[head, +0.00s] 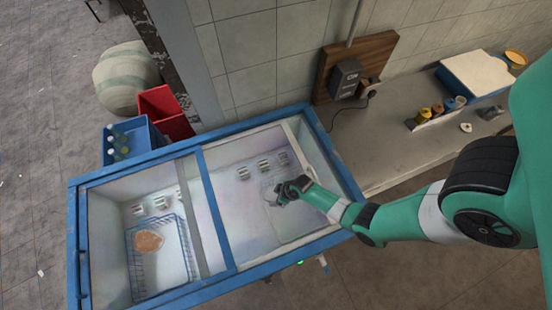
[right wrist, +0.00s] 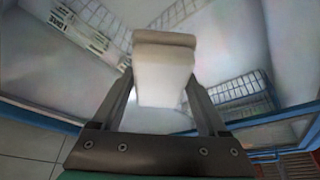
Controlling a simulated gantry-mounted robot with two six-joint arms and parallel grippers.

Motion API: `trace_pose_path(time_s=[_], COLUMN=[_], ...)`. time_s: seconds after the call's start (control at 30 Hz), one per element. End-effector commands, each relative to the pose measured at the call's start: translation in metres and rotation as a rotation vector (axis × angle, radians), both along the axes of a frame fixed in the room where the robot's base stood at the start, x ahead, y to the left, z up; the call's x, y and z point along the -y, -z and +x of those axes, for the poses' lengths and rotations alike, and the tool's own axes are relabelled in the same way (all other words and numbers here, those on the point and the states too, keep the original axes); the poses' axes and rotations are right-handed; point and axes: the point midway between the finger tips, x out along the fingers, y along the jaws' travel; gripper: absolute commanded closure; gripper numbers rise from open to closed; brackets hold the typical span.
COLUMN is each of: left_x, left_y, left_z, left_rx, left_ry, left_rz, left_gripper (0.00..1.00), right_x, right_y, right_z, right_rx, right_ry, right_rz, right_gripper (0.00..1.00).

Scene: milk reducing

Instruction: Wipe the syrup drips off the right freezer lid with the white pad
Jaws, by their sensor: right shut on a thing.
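The blue-framed chest freezer (head: 211,207) fills the middle of the head view. Its right lid (head: 228,218) is a clear pane, with the freezer's inside showing through. My right gripper (head: 279,195) is over the right part of this lid. In the right wrist view, the white pad (right wrist: 163,78) sits between its two fingers, which are shut on it. The pad is small and pale in the head view (head: 268,195); I cannot tell whether it touches the lid. I cannot make out syrup drips on the pane. My left gripper is not in view.
A wire basket with an orange-brown item (head: 149,241) shows inside the freezer's left half. A blue crate of bottles (head: 128,142) and a red crate (head: 165,110) stand behind left. A grey counter (head: 400,145) with small jars (head: 437,110) lies right, below my right arm's reach.

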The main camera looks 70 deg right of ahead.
Motion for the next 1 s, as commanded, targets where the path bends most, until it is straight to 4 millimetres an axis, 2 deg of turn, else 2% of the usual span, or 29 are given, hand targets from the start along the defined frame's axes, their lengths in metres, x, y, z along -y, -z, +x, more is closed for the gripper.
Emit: trace_pose_path(time_s=[0.03,0.1,0.6,0.77,1.0], left_x=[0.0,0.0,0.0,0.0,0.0], left_y=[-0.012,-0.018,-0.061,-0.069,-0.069], left_z=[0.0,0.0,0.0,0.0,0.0], left_rx=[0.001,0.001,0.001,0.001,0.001], left_ry=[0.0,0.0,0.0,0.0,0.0], left_rz=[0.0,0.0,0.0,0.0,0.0], left_gripper=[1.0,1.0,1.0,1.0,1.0], right_x=[0.0,-0.001,-0.005,-0.006,-0.006], right_y=[-0.014,-0.028,-0.073,-0.082,-0.081], right_z=[0.001,0.0,0.005,0.006,0.006], right_rx=[0.003,0.002,0.001,0.001,0.001], right_ry=[-0.002,-0.002,-0.015,-0.018,-0.019], right_rz=[-0.001,-0.003,-0.002,-0.002,-0.002], right_gripper=[0.76,0.76,0.76,0.76,0.76])
